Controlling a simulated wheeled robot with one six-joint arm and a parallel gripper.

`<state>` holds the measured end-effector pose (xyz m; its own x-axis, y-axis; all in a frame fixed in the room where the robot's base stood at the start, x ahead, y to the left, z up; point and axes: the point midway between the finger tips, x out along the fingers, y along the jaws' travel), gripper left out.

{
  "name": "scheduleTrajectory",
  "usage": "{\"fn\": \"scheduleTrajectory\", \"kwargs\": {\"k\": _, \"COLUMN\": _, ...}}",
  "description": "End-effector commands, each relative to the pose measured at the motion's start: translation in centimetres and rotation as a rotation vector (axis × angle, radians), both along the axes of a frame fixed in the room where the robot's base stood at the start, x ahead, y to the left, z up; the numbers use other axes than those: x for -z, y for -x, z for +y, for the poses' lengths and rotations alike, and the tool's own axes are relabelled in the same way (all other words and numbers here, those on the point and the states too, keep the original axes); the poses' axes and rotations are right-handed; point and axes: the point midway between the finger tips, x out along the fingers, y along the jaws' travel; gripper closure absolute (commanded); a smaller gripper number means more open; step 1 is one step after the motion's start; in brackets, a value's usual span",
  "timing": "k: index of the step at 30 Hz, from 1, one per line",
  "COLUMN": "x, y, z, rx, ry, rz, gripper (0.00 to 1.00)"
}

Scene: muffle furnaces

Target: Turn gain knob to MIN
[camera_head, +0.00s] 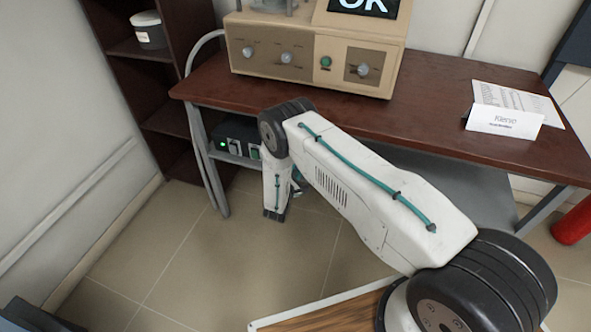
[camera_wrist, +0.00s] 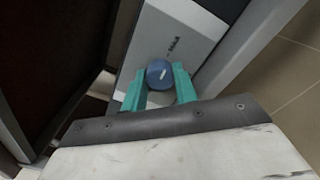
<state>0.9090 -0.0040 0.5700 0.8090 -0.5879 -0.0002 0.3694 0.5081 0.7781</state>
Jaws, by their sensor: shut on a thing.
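In the wrist view, a round blue knob (camera_wrist: 158,72) with a short white pointer line sits on a light grey panel (camera_wrist: 185,22). The line slants toward the upper right of the picture. In the head view my arm reaches down in front of the table, and the fingers and this knob are hidden.
A brown table (camera_head: 440,130) carries a beige device (camera_head: 310,55) with several knobs and an "OK" display, and a white name card (camera_head: 503,122). Below is a dark box (camera_head: 236,135) with a green light. A dark shelf (camera_head: 178,120) stands left. A red cylinder (camera_head: 574,222) is far right.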

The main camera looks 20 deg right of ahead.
Motion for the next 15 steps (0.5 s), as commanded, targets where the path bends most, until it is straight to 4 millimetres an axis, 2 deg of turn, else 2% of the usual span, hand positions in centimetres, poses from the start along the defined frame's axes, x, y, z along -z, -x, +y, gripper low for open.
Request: {"fn": "scheduleTrajectory", "kwargs": {"k": 15, "x": -0.02, "y": -0.01, "z": 0.14, "rx": -0.002, "ry": 0.361, "rz": 0.261, "gripper": 0.94}}
